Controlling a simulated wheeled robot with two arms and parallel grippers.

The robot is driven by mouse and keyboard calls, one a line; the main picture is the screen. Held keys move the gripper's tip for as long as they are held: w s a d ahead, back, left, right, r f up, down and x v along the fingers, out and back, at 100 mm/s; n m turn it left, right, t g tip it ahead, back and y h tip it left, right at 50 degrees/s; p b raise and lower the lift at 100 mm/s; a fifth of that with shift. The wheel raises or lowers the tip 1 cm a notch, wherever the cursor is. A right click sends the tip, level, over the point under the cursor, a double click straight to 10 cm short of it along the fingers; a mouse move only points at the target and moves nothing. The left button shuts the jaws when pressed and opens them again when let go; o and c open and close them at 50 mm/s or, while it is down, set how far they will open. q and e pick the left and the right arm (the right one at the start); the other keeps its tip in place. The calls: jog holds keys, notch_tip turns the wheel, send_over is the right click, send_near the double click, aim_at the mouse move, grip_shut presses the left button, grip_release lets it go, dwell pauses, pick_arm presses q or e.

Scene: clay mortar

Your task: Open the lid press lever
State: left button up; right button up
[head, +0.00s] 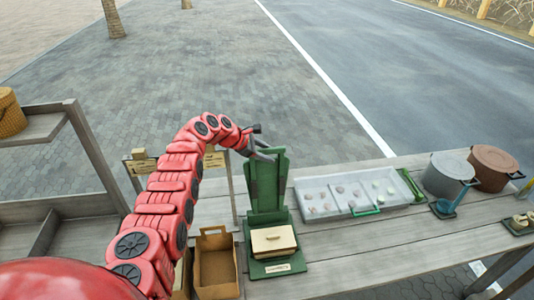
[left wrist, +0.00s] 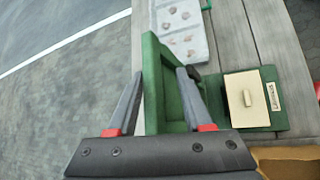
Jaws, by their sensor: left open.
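The green press (head: 277,267) stands on the wooden table, with a cream block with a small handle (head: 273,240) on its base. Its green lid (head: 266,187) stands upright at the back of the base. The lid also shows in the left wrist view (left wrist: 152,85), where the cream block (left wrist: 248,98) lies to its right. My left gripper (head: 268,152) is at the upper end of the lid. In the left wrist view its fingers (left wrist: 158,88) are open, with the lid's green edge between them. I cannot tell if either finger touches it. My right gripper is not in view.
A white tray (head: 393,206) with several small pieces lies right of the press. A grey pot (head: 446,174) and a brown pot (head: 492,168) stand farther right. A brown open box (head: 215,264) is left of the press. A wooden rack (head: 92,155) stands at the left.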

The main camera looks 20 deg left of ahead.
pick_arm(q)
jog(key=shift+s+a+r, duration=0.2)
jog(key=shift+s+r, duration=0.05)
jog(key=shift+r, duration=0.1)
jog(key=b+v, duration=0.5)
jog(key=v, duration=1.1)
jog(key=shift+s+r, duration=0.15)
jog(key=shift+r, duration=0.05)
